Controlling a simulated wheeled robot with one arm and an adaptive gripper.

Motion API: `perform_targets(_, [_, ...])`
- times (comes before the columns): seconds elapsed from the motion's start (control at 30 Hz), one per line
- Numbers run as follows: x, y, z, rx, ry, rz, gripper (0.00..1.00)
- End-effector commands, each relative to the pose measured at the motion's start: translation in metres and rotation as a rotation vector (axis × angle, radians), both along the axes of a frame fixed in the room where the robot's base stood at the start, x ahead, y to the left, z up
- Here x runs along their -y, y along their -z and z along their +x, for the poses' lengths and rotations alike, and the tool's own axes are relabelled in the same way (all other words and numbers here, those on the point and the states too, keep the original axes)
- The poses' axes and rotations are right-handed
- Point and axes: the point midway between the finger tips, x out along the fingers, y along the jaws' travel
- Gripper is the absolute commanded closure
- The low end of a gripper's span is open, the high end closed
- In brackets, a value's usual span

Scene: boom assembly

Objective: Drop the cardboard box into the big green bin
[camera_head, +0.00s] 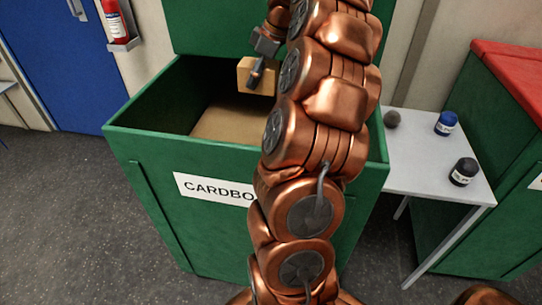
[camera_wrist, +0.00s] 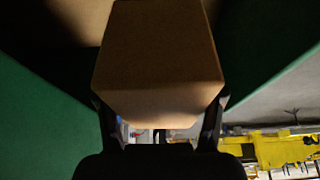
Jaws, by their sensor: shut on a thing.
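The small tan cardboard box (camera_head: 256,76) is held over the opening of the big green bin (camera_head: 150,155), which carries a white label reading "CARDBO", partly covered by my arm. My gripper (camera_head: 257,72) is shut on the box. In the wrist view the box (camera_wrist: 158,55) fills the upper middle, with the dark fingers of my gripper (camera_wrist: 160,115) on both its sides. Green bin walls (camera_wrist: 40,120) show beside it. A brown surface (camera_head: 225,125) lies inside the bin below the box. My arm hides the bin's right part.
A white table (camera_head: 430,160) right of the bin holds a dark ball (camera_head: 391,119), a blue-lidded jar (camera_head: 446,123) and a black jar (camera_head: 463,172). A green bin with a red lid (camera_head: 510,100) stands at the right. A fire extinguisher (camera_head: 115,22) hangs by the blue door (camera_head: 70,60).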

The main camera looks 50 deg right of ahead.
Motion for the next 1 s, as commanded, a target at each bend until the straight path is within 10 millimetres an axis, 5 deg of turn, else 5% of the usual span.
perform_targets(0.23, [0.0002, 0.0003, 0.0000, 0.001, 0.000, 0.000, 0.81])
perform_targets(0.27, [0.0002, 0.0002, 0.0000, 0.001, 0.000, 0.000, 0.30])
perform_targets(0.5, [0.0003, 0.0001, 0.0001, 0.001, 0.000, 0.000, 0.05])
perform_targets(1.0, [0.0025, -0.0072, -0.0015, 0.004, 0.002, -0.004, 0.04])
